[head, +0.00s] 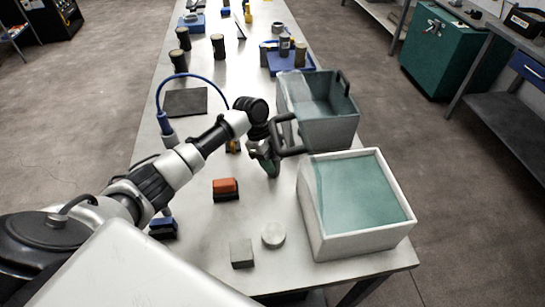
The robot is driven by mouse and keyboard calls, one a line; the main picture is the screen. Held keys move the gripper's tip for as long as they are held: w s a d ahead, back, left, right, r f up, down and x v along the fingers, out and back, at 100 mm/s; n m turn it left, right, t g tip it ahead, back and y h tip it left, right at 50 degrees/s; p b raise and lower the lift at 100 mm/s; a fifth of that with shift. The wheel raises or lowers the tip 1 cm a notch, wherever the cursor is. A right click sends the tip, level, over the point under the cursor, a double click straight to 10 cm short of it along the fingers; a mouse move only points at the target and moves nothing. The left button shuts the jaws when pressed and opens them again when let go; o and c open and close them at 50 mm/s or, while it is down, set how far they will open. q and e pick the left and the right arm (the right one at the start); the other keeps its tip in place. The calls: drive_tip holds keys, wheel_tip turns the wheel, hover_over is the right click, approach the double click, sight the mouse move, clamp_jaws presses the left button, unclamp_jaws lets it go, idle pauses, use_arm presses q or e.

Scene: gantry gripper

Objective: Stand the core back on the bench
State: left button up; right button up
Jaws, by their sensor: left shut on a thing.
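My left gripper (264,150) is over the bench (285,207), just left of the bins, pointing down. It is shut on a small dark-green thing (271,168) with a pale lower end, which seems to be the core. The gripper covers most of it, so its full shape is hidden. It looks roughly upright; whether its lower end touches the bench I cannot tell. My right gripper is not in view.
A grey bin (350,128) with dark handles stands right of the gripper. A white-rimmed bin (357,239) with a teal surface stands nearer. An orange-and-black block (226,189), a grey cube (242,253) and a pale disc (273,235) lie in front. Several dark cylinders stand farther back.

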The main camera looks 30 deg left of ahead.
use_arm(q)
drive_tip(key=shift+f, duration=0.15)
drive_tip(key=o, duration=1.1)
drive_tip(key=shift+c, duration=0.2)
drive_tip(key=b+v, duration=0.2)
drive_tip(key=v, duration=1)
